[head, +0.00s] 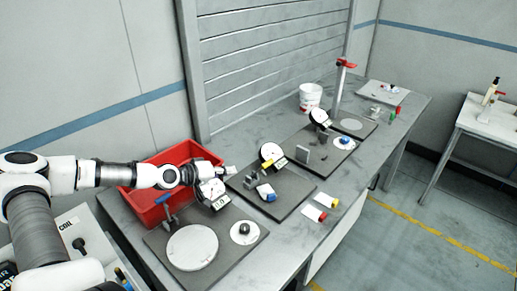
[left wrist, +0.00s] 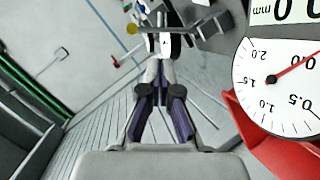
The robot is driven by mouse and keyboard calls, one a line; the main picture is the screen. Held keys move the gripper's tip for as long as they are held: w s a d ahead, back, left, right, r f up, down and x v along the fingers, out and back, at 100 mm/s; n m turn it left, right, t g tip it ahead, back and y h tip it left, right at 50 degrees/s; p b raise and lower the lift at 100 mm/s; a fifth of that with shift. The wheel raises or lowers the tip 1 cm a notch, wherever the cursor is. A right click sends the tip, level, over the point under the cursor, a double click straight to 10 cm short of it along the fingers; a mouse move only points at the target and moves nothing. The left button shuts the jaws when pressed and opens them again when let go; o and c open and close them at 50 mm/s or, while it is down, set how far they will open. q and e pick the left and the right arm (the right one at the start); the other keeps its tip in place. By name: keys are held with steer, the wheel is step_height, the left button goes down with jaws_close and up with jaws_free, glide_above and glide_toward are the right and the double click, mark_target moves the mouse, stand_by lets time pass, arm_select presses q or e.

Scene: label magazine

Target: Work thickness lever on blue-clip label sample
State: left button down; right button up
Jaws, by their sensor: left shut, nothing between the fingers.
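My left gripper (head: 200,173) is at the near dial gauge (head: 212,192), just behind and above its dial. In the left wrist view my left gripper (left wrist: 160,68) is shut and empty, with the gauge's white dial (left wrist: 285,85) close on the right. A white label sample with a blue clip (head: 268,194) lies on the dark plate below the middle dial gauge (head: 271,154). A yellow part (head: 267,163) shows by that dial. I cannot tell which part is the thickness lever. My right gripper is out of view.
A red crate (head: 150,210) stands behind the near gauge; its edge also shows in the left wrist view (left wrist: 245,130). Round white discs (head: 192,248) lie on the near plate. A white bucket (head: 310,96) stands farther back.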

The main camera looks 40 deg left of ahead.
mark_target(267, 164)
arm_select(q)
step_height(267, 164, up, 5)
steer(key=a+m+t+p, duration=0.1)
steer(key=m+t, duration=0.1)
steer(key=w+d+f+b, duration=0.4)
steer(key=w+b, duration=0.4)
steer(key=w, duration=0.2)
steer(key=shift+d+f+t+h+b, duration=0.2)
steer(key=shift+d+t+h+b, duration=0.1)
steer(key=shift+d, duration=0.35)
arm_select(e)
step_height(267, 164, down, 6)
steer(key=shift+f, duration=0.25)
arm_select(q)
steer(key=shift+w+f+m, duration=0.1)
steer(key=shift+w+m, duration=0.1)
steer(key=shift+m, duration=0.1)
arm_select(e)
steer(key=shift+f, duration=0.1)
